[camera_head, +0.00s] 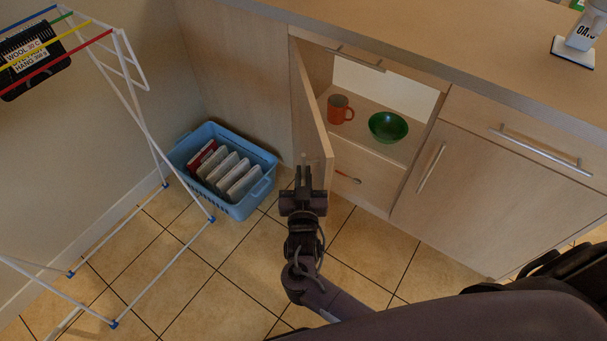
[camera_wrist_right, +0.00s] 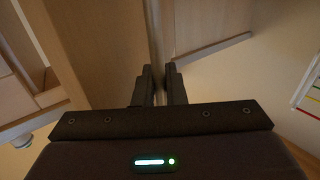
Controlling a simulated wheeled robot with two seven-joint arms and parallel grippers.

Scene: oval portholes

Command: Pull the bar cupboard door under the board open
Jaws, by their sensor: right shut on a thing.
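The cupboard door (camera_head: 308,105) under the wooden countertop (camera_head: 430,50) stands open, swung well out from the front. Inside, an orange mug (camera_head: 340,110) and a green bowl (camera_head: 388,127) sit on a shelf. My right gripper (camera_head: 303,177) is at the door's free edge, low down. In the right wrist view its two fingers (camera_wrist_right: 158,87) are shut on the door's edge, with the door panel (camera_wrist_right: 105,45) reaching away from them. The exact grip is partly hidden by the fingers. My left gripper is not in view.
A blue basket (camera_head: 245,207) with several upright items stands on the floor left of the door. A white drying rack (camera_head: 150,130) is further left. A closed door with a bar handle (camera_head: 431,168) is to the right. Tiled floor (camera_head: 220,265) is clear in front.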

